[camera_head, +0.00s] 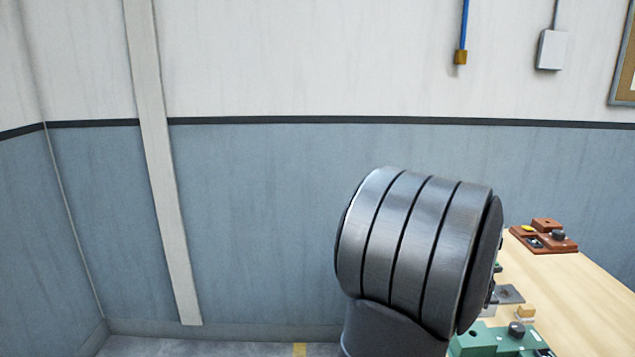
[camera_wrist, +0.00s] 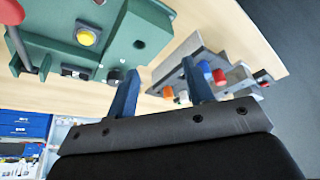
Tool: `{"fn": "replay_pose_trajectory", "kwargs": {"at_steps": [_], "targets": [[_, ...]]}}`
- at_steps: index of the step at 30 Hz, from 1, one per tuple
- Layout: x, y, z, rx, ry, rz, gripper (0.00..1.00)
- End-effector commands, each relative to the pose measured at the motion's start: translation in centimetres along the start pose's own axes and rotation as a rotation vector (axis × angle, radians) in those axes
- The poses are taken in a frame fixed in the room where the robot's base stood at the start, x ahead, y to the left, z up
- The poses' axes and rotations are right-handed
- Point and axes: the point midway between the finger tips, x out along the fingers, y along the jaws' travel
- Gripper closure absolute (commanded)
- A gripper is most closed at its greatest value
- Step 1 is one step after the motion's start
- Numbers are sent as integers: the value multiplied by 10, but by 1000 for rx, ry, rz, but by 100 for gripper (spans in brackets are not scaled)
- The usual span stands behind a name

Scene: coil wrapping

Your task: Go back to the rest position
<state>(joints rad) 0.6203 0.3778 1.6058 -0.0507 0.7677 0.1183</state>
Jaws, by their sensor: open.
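My gripper (camera_wrist: 160,88) shows in the wrist view with its two blue fingers apart and nothing between them. A green machine block (camera_wrist: 105,40) with a yellow button and a dark hole is at the upper left, beyond the left finger. A grey fixture (camera_wrist: 215,70) with red, blue, white and orange parts is behind the right finger and partly hidden by it. In the head view a large part of my arm fills the middle right and hides my gripper. The green block (camera_head: 490,341) shows at the bottom right there.
The light wooden table (camera_head: 570,290) is at the right of the head view. A red-brown block (camera_head: 543,236) stands at its far side. A grey plate (camera_head: 509,294) and a small wooden block (camera_head: 526,311) lie nearer. Blue bins (camera_wrist: 24,124) show at the wrist view's lower left.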

Motion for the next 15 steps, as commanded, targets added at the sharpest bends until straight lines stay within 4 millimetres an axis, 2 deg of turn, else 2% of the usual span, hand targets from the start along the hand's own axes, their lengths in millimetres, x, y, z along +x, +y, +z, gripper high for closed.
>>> {"fn": "replay_pose_trajectory", "kwargs": {"at_steps": [3,15], "targets": [[10,-24,5,-31,-1,-12,53],[44,-90,33,-141,-2,-58,53]]}}
